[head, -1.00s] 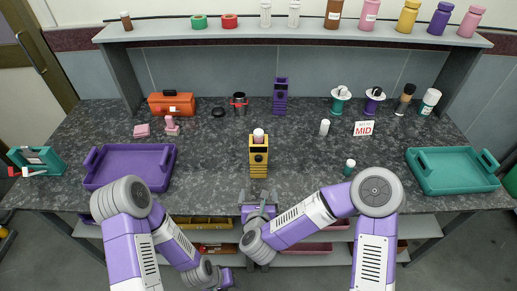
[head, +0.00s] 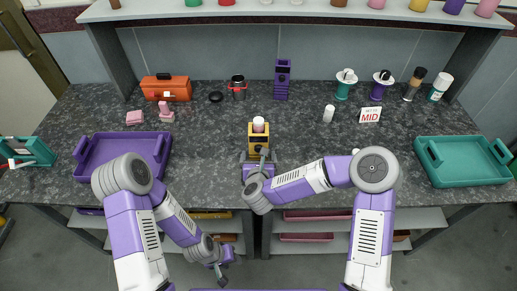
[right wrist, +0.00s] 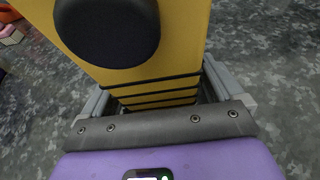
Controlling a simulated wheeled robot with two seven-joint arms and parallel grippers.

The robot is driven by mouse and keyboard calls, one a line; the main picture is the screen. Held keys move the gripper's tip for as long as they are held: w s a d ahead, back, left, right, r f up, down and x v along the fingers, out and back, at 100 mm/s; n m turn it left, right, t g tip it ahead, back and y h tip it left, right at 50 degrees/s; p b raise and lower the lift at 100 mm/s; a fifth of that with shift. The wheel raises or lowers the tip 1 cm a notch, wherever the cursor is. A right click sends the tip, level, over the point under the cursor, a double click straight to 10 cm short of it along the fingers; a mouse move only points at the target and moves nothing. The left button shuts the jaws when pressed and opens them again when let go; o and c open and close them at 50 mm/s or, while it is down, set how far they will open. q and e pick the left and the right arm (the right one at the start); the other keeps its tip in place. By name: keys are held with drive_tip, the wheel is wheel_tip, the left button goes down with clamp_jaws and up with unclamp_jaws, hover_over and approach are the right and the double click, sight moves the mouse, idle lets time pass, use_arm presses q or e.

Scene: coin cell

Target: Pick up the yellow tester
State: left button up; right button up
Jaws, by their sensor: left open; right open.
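The yellow tester (head: 258,132) stands upright near the front middle of the bench, with a pale pinkish cylinder (head: 258,124) at its top. My right gripper (head: 258,156) is at its near side, open, with one finger on each side of its lower part. The right wrist view shows the tester (right wrist: 150,75) close up, with a black round knob and dark bands, between the grey fingers of the right gripper (right wrist: 160,95). I cannot tell whether the fingers touch it. My left gripper (head: 222,270) is open and empty, low in front of the bench.
A purple tray (head: 80,178) lies at left and a teal tray (head: 440,180) at right. A purple tester-like block (head: 282,80) stands behind, with an orange toolbox (head: 166,88) at back left.

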drive_tip(key=c, duration=1.2)
drive_tip(key=shift+r, duration=0.1)
drive_tip(key=shift+r, duration=0.1)
